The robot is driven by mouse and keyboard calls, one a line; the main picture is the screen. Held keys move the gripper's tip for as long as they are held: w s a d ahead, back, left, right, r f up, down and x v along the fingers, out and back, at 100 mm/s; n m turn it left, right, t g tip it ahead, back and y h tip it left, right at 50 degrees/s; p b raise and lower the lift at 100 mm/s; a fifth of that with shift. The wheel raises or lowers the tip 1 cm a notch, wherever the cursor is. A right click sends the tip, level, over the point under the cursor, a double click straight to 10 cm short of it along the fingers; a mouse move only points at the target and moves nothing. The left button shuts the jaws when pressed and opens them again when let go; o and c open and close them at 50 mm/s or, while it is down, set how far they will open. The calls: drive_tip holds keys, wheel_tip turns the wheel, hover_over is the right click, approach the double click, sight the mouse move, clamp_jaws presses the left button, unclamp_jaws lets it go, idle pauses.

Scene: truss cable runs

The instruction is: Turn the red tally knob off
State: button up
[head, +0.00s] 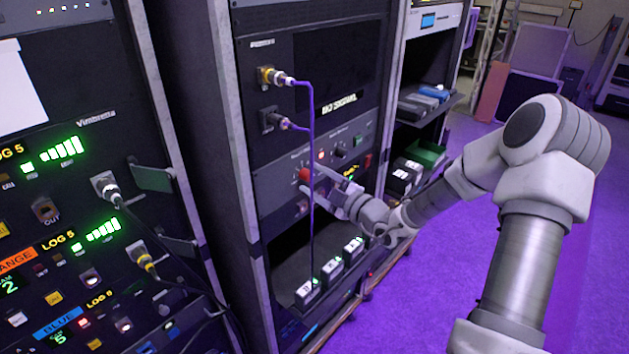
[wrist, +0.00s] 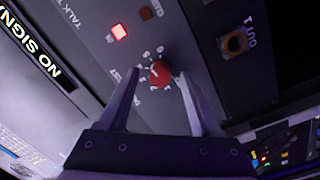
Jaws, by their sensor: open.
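The red tally knob (wrist: 160,73) sits on a dark grey rack panel (wrist: 120,62), between the two fingers of my gripper (wrist: 158,90) in the wrist view. Small markings ring the knob, and a red lamp (wrist: 119,32) is lit near it. In the head view the red knob (head: 305,175) shows at the left of the fingers of my gripper (head: 318,183). The gripper is open, with a gap on each side of the knob. The exact setting of the knob is too small to read for certain.
A purple cable (head: 312,200) hangs from a socket in front of the panel, close to my gripper. Small lit boxes (head: 331,271) stand on the shelf below. Another rack (head: 80,200) stands at the left. Purple floor (head: 420,290) is open at the right.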

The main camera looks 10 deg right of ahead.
clamp_jaws()
idle(0.4)
